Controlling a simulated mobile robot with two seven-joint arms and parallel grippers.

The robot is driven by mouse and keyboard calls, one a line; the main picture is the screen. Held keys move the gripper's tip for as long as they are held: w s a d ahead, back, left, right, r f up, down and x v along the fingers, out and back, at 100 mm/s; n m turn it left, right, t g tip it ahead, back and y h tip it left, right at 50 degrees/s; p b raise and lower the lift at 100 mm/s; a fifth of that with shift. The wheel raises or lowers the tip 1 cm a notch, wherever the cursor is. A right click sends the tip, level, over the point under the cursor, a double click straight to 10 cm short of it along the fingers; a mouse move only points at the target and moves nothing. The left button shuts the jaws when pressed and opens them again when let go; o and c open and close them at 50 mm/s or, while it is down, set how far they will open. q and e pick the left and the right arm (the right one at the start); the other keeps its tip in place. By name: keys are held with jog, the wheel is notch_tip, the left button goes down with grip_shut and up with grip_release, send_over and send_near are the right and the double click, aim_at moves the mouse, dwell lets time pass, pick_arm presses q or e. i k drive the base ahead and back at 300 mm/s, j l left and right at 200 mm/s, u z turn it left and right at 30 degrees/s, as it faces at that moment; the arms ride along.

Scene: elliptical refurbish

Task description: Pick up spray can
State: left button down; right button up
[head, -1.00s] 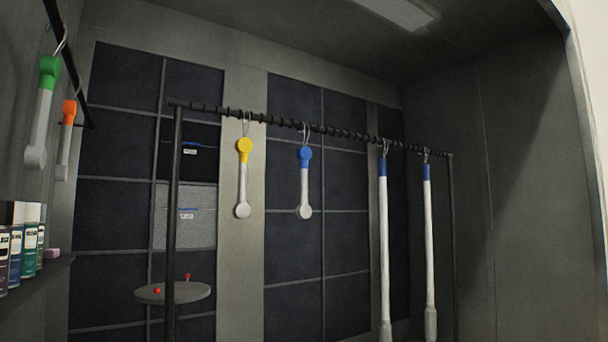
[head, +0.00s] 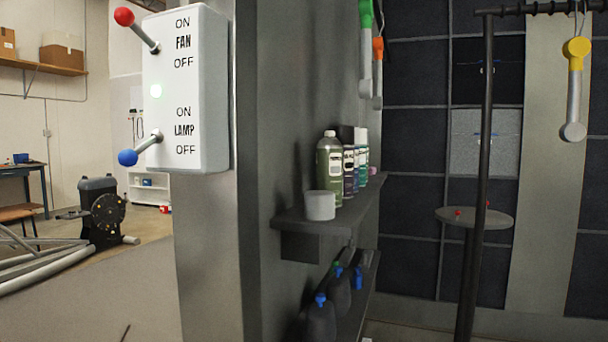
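Several bottles and cans stand on the upper dark wall shelf (head: 335,215) in the head view. At the front is a green bottle with a white cap (head: 329,168). Behind it are slim labelled cans, one of them purplish (head: 348,172) and one blue-green (head: 362,160); they look like spray cans, and they partly hide each other. A white cup (head: 320,205) sits at the shelf's near end, in front of the green bottle. Neither of my grippers is in view.
A white switch box (head: 187,90) with FAN and LAMP levers is on the wall end. Dark jugs with blue caps (head: 320,318) stand on a lower shelf. A black rack post (head: 478,180) and round table (head: 474,216) are at right. Handled tools hang above.

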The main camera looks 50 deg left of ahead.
aim_at(329, 151)
jog(key=u, duration=1.35)
jog(key=i+l+u, duration=0.1)
